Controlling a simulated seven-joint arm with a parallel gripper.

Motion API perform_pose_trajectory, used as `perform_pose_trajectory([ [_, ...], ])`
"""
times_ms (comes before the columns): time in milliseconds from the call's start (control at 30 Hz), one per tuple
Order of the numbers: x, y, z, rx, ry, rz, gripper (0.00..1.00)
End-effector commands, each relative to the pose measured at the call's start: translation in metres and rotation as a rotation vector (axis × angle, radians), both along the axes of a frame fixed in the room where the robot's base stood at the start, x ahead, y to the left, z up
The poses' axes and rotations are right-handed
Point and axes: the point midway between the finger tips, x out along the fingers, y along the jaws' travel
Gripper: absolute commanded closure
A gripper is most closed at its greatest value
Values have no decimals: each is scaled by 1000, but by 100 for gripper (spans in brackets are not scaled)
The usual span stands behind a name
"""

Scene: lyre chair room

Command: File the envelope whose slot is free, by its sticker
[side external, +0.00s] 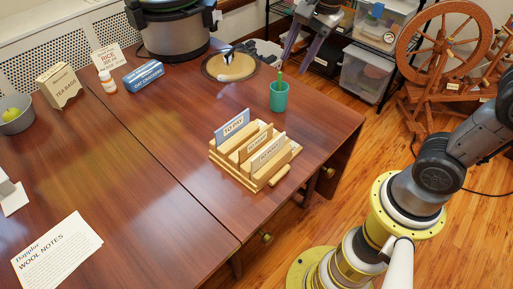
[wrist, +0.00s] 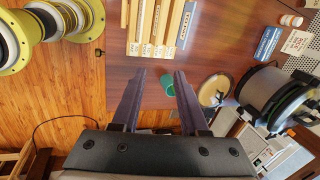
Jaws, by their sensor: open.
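A light wooden rack (side external: 254,162) with upright labelled panels stands near the table's right edge; it also shows at the top of the wrist view (wrist: 146,40). I cannot tell panels from envelopes in the rack, and no sticker is readable. My gripper (wrist: 160,74) is open and empty, its fingers apart above the table's end. In the side view it shows at the top (side external: 298,58), beyond the rack and apart from it.
A green cup (side external: 278,97) with a pencil stands behind the rack; in the wrist view it (wrist: 164,82) appears between my fingers. A round tray (side external: 213,77), large cooker (side external: 175,35), boxes and bottle stand farther back. Wool Notes paper (side external: 58,252) lies front left. The middle table is clear.

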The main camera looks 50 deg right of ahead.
Motion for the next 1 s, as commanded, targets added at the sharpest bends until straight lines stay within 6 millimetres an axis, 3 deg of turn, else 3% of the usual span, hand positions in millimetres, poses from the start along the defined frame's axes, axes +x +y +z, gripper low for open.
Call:
perform_pose_trajectory([
  [100, 38, 18, -34, 25, 100, -108, 56],
  [300, 68, 42, -91, 4, 225, -117, 56],
  [567, 66, 52, -129, -19, 298, -91, 56],
  [1000, 65, 52, -200, -18, 296, -90, 56],
])
